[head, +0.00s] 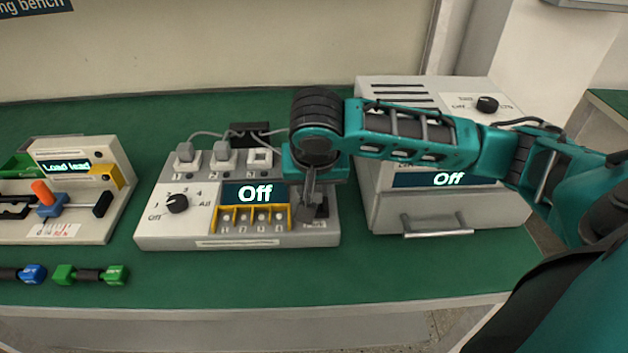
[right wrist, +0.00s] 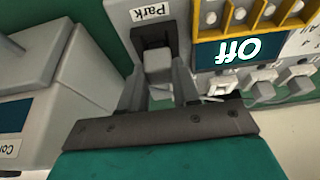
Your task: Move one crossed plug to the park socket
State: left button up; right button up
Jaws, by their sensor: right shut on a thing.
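The grey control box (head: 150,232) has a row of sockets at its back. Grey plugs stand in socket 1 (head: 185,153) and socket 2 (head: 222,153); the white socket 3 (head: 260,158) looks empty. My right gripper (head: 315,192) is at the box's right end. In the right wrist view its fingers (right wrist: 157,88) are shut on a grey plug (right wrist: 158,63) at the dark park socket (right wrist: 150,38), beside the "Park" label. I cannot tell whether the plug is fully seated. My arm hides the box's back right corner. My left gripper is not in view.
A dial (head: 177,204), an "Off" display (head: 254,193) and a yellow-framed row (head: 254,218) are on the box. A larger grey unit (head: 385,212) stands close at right. A load lead fixture (head: 95,205) is at left. The front green bench is mostly clear.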

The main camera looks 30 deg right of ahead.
jog(key=shift+f, duration=0.3)
jog(key=o, duration=1.1)
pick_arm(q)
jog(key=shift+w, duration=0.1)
pick_arm(e)
jog(key=p+v, duration=0.1)
jog(key=v, duration=0.1)
jog(key=shift+a+r, duration=0.1)
jog(key=shift+r, duration=0.3)
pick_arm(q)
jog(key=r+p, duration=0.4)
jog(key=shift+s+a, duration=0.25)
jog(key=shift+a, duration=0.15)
pick_arm(e)
jog(key=v, duration=1)
jog(key=shift+s, duration=0.2)
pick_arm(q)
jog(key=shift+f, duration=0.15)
